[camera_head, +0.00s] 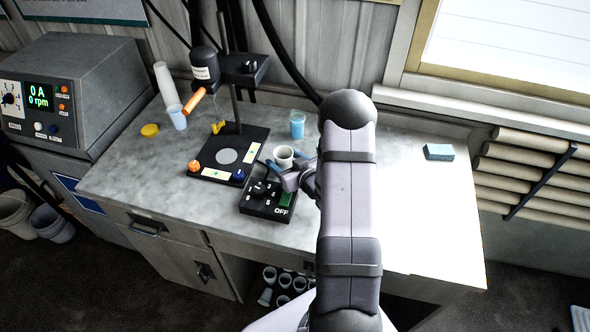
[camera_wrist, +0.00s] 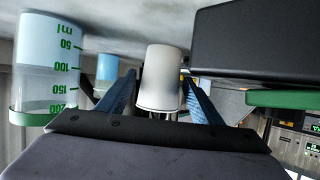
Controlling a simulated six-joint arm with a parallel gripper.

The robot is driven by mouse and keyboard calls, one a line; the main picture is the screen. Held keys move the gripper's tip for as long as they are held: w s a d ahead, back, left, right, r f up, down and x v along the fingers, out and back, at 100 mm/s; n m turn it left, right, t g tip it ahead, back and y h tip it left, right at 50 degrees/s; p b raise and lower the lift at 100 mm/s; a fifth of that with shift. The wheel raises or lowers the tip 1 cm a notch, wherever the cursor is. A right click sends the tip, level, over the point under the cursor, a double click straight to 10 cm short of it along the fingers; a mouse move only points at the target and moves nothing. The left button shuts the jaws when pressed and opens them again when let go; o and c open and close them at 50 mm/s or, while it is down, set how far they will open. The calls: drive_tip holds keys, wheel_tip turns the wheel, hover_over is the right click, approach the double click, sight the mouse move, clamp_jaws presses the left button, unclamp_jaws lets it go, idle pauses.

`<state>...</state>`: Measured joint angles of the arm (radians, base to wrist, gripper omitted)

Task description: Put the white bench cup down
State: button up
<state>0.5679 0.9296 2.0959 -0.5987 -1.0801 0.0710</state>
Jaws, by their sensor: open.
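The white bench cup (camera_head: 284,155) is upright at the bench (camera_head: 390,210), just behind the black control box. It also shows in the wrist view (camera_wrist: 160,80), which looks upside down. My gripper (camera_head: 290,166) is open, with one blue finger on each side of the cup. In the wrist view a narrow gap shows beside the cup near the fingers. The cup's base seems to meet the bench top, but exact contact is hard to see.
The control box (camera_head: 266,203) with a green OFF switch is close in front of the cup. A beaker of blue liquid (camera_head: 297,125) stands behind it. The disperser stand (camera_head: 230,155) is to the left.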

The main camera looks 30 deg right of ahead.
sight(290, 162)
drive_tip(key=b+v, duration=0.1)
drive_tip(key=v, duration=0.7)
idle(0.4)
